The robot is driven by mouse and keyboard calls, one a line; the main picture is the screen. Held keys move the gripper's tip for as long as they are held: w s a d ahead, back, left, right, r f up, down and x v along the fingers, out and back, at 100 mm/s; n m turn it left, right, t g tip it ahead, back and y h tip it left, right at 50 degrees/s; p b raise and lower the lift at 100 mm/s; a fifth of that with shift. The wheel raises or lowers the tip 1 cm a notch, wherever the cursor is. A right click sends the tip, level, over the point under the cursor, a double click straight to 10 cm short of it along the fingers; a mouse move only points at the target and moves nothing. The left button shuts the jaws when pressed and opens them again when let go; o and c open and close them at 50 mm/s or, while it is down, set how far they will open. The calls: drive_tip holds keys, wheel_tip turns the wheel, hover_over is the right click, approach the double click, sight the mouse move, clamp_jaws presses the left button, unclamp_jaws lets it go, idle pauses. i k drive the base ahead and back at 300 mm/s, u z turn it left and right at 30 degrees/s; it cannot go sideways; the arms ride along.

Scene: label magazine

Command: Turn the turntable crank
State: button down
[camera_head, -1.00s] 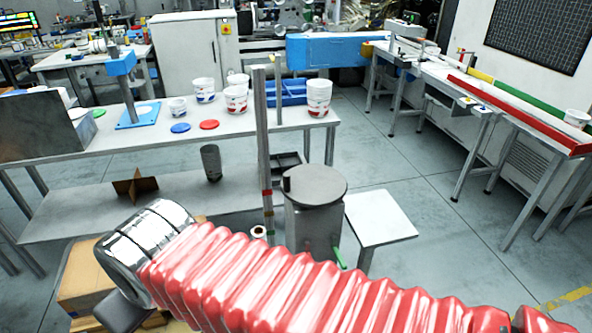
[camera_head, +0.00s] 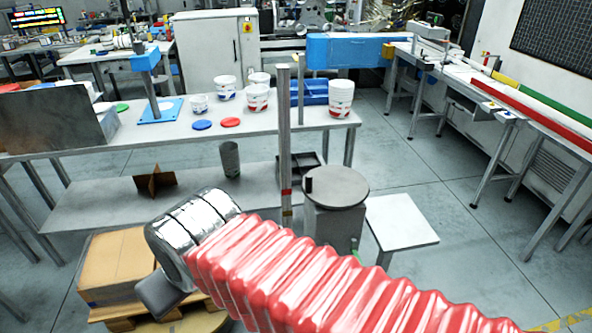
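A round grey disc (camera_head: 338,187) lies flat on top of a grey pedestal (camera_head: 334,228) right of the middle. A small black upright knob (camera_head: 308,185) stands at the disc's left rim. A green handle-like part (camera_head: 354,243) shows low on the pedestal's right side, partly behind my arm. I cannot tell which of these is the crank. My arm, in a red ribbed sleeve with a silver joint, crosses the foreground to the lower left. My gripper's fingers do not show. Part of a round tan platform (camera_head: 205,324) shows at the bottom edge under a pallet.
A post (camera_head: 285,140) with red and yellow bands stands just left of the disc. A workbench (camera_head: 70,150) behind holds buckets and lids. A low white table (camera_head: 402,222) stands right of the pedestal. A carton (camera_head: 115,265) sits on the pallet at lower left. Open floor lies right.

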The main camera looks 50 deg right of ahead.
sight(333, 187)
drive_tip(key=u, duration=0.05)
drive_tip(key=i, duration=1)
drive_tip(key=z, duration=0.05)
